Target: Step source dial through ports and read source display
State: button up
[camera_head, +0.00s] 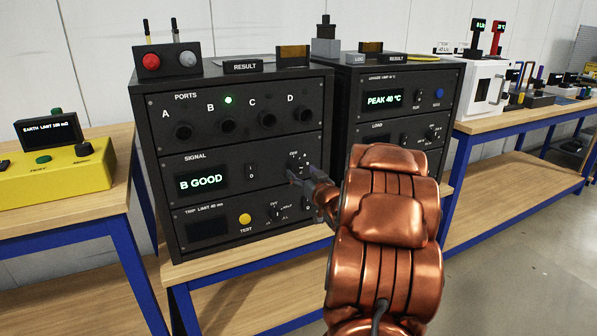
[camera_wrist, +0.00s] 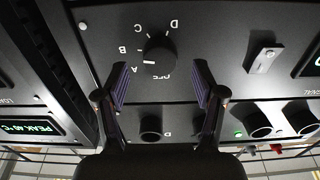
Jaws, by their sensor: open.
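The source display (camera_head: 202,182) on the SIGNAL panel reads "B GOOD". Above it is the PORTS row, with ports A (camera_head: 183,131), B (camera_head: 227,125), C (camera_head: 267,119) and D (camera_head: 305,114). A green light (camera_head: 228,100) is lit at B. The source dial (camera_wrist: 160,55) is a round black knob marked OFF, A, B, C and D. Its white mark points left, on the A/B side. In the head view it is partly hidden by my gripper (camera_head: 312,183). In the wrist view my gripper (camera_wrist: 161,83) is open, its fingers apart on either side below the dial, holding nothing.
A toggle switch (camera_wrist: 264,58) sits beside the dial. Below the SIGNAL panel is a trip panel with a yellow TEST button (camera_head: 245,219). A second rack (camera_head: 400,120) stands close on the right, showing "PEAK 40 °C". A yellow box (camera_head: 55,172) is on the left bench.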

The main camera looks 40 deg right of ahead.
aim_at(297, 168)
jog(key=shift+x, duration=1.5)
jog(key=shift+c, duration=0.2)
jog(key=c, duration=1.1)
jog(key=shift+r+m+p, duration=0.15)
jog(key=shift+m+p, duration=0.25)
jog(key=shift+p, duration=0.35)
jog(key=m+p, duration=0.2)
jog(key=p, duration=0.1)
jog(key=shift+r, duration=0.2)
jog(key=m+p, duration=0.3)
jog(key=shift+f, duration=0.1)
jog(key=shift+f+m+p, duration=0.15)
jog(key=shift+m+p, duration=1)
jog(key=shift+m, duration=0.85)
